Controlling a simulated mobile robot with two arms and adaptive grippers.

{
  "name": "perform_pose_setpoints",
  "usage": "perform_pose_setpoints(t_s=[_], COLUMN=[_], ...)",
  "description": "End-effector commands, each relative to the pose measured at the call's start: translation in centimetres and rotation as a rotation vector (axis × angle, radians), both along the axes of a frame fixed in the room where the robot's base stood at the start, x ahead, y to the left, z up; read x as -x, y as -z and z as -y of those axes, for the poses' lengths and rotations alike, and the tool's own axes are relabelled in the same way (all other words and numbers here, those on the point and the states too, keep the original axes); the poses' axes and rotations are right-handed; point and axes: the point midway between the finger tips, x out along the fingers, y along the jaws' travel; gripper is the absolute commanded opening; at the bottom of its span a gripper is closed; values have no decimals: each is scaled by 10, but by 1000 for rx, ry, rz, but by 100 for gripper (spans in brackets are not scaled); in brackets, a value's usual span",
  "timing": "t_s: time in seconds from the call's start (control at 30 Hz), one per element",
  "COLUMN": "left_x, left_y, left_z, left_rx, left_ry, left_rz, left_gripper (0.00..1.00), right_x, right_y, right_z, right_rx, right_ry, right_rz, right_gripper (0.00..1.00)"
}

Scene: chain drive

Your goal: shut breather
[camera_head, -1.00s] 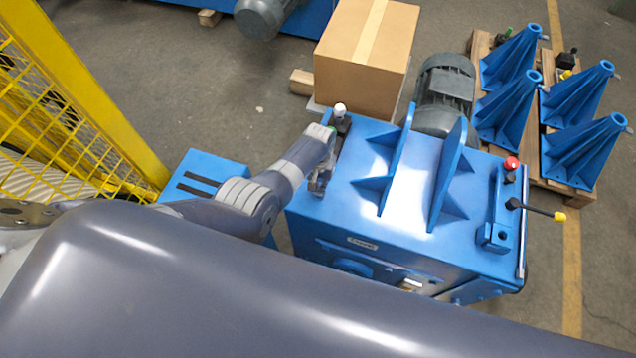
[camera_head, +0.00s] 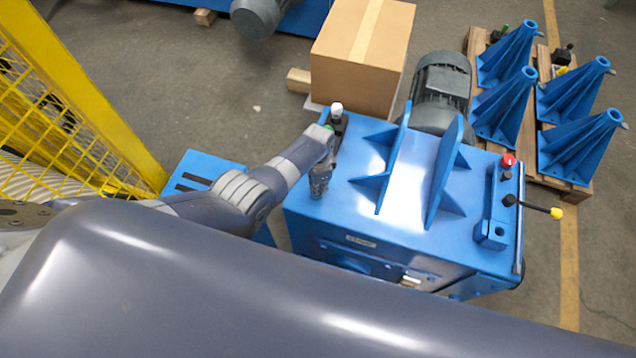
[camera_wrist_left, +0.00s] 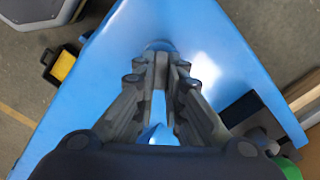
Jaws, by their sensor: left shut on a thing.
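The blue gearbox housing (camera_head: 310,215) fills the middle of the head view. My left gripper (camera_head: 320,182) points down at its top, near the left edge. In the left wrist view, the gripper (camera_wrist_left: 160,85) is shut on a narrow pale-blue part (camera_wrist_left: 158,108), which shows between the fingers. I take this part for the breather, but the fingers hide most of it. A round blue boss (camera_wrist_left: 160,46) shows just beyond the fingertips. My right gripper is not in view.
A white-knobbed fitting (camera_head: 337,109) stands behind my left wrist. Upright blue ribs (camera_head: 396,160) rise to the right of the gripper. A red knob (camera_head: 508,160) and a yellow-tipped lever (camera_head: 556,213) are at the right edge. A cardboard box (camera_head: 360,60) stands behind.

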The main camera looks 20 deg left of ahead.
Motion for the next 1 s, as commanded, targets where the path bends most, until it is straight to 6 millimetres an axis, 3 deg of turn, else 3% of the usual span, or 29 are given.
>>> perform_pose_setpoints(t_s=[0.5, 1.0], left_x=[2, 2], left_y=[-1, -2], left_z=[1, 1], left_rx=[-1, -1], left_ry=[464, 684], left_rz=[2, 5], left_gripper=[0, 0], right_x=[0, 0], right_y=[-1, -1], right_z=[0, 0], right_rx=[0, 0], right_ry=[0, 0], right_rz=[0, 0], right_gripper=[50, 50])
